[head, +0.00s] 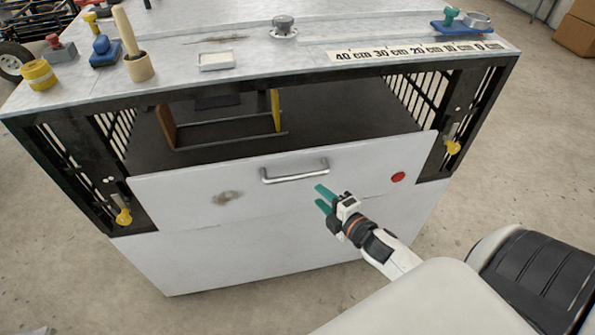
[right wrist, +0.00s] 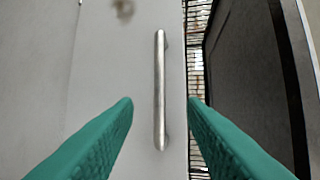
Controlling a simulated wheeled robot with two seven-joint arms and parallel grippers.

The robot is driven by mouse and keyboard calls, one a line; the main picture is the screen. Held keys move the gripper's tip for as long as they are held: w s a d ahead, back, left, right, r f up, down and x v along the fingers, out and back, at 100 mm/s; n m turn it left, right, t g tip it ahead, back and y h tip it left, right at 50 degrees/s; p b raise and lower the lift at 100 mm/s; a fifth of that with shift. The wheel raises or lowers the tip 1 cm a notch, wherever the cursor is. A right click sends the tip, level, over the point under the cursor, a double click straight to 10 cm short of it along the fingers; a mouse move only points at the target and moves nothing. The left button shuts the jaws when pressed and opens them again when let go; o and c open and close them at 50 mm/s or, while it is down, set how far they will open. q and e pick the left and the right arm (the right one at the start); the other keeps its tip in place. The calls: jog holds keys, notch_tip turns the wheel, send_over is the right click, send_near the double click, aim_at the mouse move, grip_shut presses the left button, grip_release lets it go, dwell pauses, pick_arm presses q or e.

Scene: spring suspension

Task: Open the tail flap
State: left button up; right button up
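The tail flap (head: 300,185) is a white panel across the front of the dark cage, with a red dot (head: 398,177) and a brown smudge. It looks upright or nearly so. Its silver bar handle (head: 295,172) sits near the top edge; in the right wrist view the handle (right wrist: 160,90) runs lengthwise between my fingers, apart from them. My right gripper (head: 321,196) has teal fingers, open and empty, just below and right of the handle. Yellow latches hang at the left (head: 123,216) and right (head: 452,147) posts. My left gripper is out of view.
The worktop (head: 250,85) above carries a mallet (head: 130,42), a yellow tape roll (head: 39,74), a ruler strip (head: 415,50) and small fixtures. A dark bay with a wooden-sided frame (head: 167,125) opens behind the flap. Floor in front is clear.

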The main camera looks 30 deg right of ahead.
aim_at(300, 178)
jog(key=w, duration=0.4)
jog(key=w+f, duration=0.1)
jog(key=w, duration=0.2)
jog(key=w+f+p, duration=0.1)
jog(key=w, duration=0.3)
jog(key=shift+w+a+f, duration=0.15)
jog(key=shift+w+a, duration=0.15)
jog(key=shift+w, duration=0.05)
grip_shut()
